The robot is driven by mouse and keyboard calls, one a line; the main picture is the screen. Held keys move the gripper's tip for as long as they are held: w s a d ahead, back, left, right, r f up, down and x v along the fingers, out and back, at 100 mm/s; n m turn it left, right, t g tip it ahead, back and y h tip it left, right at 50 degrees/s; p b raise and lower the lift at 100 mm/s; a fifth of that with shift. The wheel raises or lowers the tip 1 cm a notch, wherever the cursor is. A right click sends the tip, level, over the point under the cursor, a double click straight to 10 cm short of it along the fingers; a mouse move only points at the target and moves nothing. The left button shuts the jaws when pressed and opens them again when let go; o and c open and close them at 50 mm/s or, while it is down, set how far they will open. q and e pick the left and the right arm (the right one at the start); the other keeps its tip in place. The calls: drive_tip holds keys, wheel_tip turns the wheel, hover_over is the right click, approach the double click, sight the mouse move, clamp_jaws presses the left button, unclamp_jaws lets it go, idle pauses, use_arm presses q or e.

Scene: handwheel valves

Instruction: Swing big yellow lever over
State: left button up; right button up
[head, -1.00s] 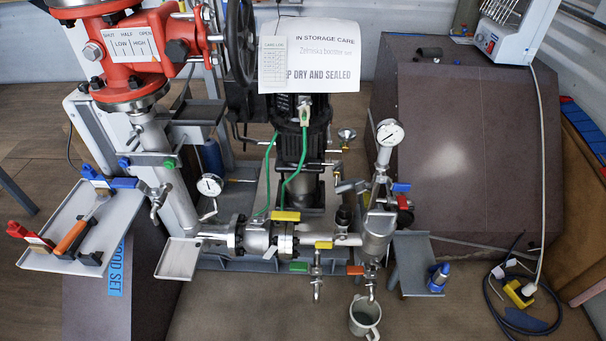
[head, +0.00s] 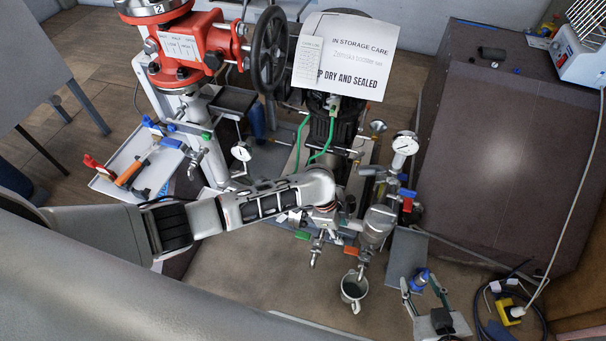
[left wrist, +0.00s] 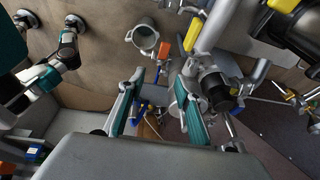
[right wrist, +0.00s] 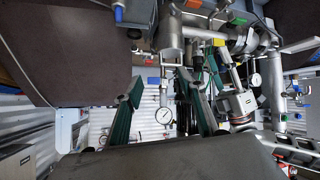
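The big yellow lever on the horizontal pipe is hidden behind my left arm in the head view. A yellow piece (right wrist: 218,42) shows among the pipes in the right wrist view; I cannot tell which lever it is. My left gripper (head: 325,215) reaches down over the pipe assembly. In the left wrist view its fingers (left wrist: 163,75) are spread, with nothing seen clamped between them. Contact with the lever cannot be made out. My right gripper (head: 418,282) is open at the lower right of the head view, near a blue fitting; its spread fingers (right wrist: 160,95) look empty.
A green lever (head: 302,235) and an orange lever (head: 350,250) sit on the lower taps. A grey mug (head: 354,291) stands below them. The pump's sign (head: 345,55), dial gauge (head: 405,144) and black handwheel (head: 269,47) rise behind. A brown cabinet (head: 510,150) fills the right.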

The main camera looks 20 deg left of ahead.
use_arm(q)
drive_tip(key=w+a+r+y, duration=0.1)
drive_tip(key=w+a+r, duration=0.1)
drive_tip(key=w+a, duration=0.1)
drive_tip(key=w+a+r+y+p, duration=0.1)
drive_tip(key=w+a+r, duration=0.2)
drive_tip(key=a, duration=0.3)
drive_tip(key=w+a+r+y+p, duration=0.1)
drive_tip(key=w+a+r, duration=0.1)
drive_tip(key=w+a, duration=0.2)
drive_tip(key=shift+w+a+r+m+g+y, duration=0.2)
drive_tip(key=shift+a+m+g+y, duration=0.1)
drive_tip(key=shift+a+g, duration=0.1)
drive_tip(key=shift+w+a, duration=0.1)
drive_tip(key=shift+a, duration=0.05)
wheel_tip(320, 180, down, 9)
drive_tip(key=b, duration=0.6)
drive_tip(key=shift+w+r, duration=0.1)
drive_tip(key=shift+r, duration=0.1)
drive_tip(key=c, duration=0.9)
use_arm(e)
drive_tip(key=f, duration=0.1)
drive_tip(key=s+d+f, duration=0.1)
drive_tip(key=f, duration=0.3)
drive_tip(key=shift+s+d, duration=0.2)
drive_tip(key=shift+s, duration=0.15)
use_arm(q)
drive_tip(key=shift+o, duration=0.2)
